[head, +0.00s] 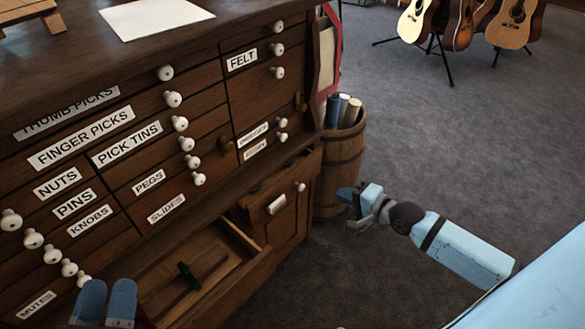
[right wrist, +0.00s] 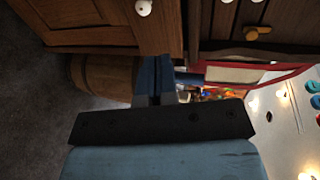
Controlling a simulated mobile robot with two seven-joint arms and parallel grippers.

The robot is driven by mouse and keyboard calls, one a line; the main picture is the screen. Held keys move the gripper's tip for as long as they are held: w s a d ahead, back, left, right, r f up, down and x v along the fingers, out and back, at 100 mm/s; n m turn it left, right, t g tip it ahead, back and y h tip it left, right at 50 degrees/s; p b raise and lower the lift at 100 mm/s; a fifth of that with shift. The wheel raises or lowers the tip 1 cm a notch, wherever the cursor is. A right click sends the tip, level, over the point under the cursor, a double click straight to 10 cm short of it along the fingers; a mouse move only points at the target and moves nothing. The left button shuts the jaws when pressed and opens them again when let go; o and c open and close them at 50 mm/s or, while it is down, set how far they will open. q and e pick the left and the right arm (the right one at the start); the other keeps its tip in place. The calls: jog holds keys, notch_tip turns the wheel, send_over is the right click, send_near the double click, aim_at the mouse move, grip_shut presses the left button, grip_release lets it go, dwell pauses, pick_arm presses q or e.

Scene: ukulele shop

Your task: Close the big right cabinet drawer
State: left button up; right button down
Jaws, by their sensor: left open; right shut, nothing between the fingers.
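The dark wooden cabinet (head: 120,60) fills the left of the head view. Low on it, a big drawer (head: 232,290) stands pulled out, its inside showing, with a small dark green item (head: 188,276) in it. Right of it is a lower wooden front (head: 288,222) with a white knob (head: 300,187). My left gripper (head: 107,303) is open at the bottom left, by the left end of the open drawer; contact cannot be told. My right gripper (head: 347,196) is shut and empty, right of the cabinet by the barrel. It also shows in the right wrist view (right wrist: 154,75).
A wooden barrel (head: 342,165) with rolled items stands beside the cabinet's right side. Small labelled drawers with white knobs cover the cabinet front above. Guitars on stands (head: 440,25) are at the back. The grey carpet (head: 480,130) on the right is mostly clear.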

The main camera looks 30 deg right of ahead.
aim_at(298, 169)
jog(key=b+x, duration=0.1)
jog(key=x, duration=0.3)
jog(key=b+x, duration=0.2)
jog(key=x, duration=0.2)
jog(key=b+x, duration=0.2)
jog(key=x, duration=0.2)
jog(key=shift+w+a+r, duration=0.1)
jog(key=shift+w+r, duration=0.1)
jog(key=shift+r, duration=0.1)
jog(key=shift+w+a+r+b, duration=0.1)
jog(key=shift+w+a+b, duration=0.15)
jog(key=shift+w+b, duration=0.35)
pick_arm(q)
notch_tip(298, 169, down, 9)
jog(key=g, duration=0.3)
jog(key=shift+d+r+m+g, duration=0.2)
jog(key=shift+d+m+g, duration=0.1)
jog(key=shift+m, duration=0.1)
pick_arm(e)
jog(key=shift+w, duration=0.1)
pick_arm(q)
jog(key=shift+w, duration=0.1)
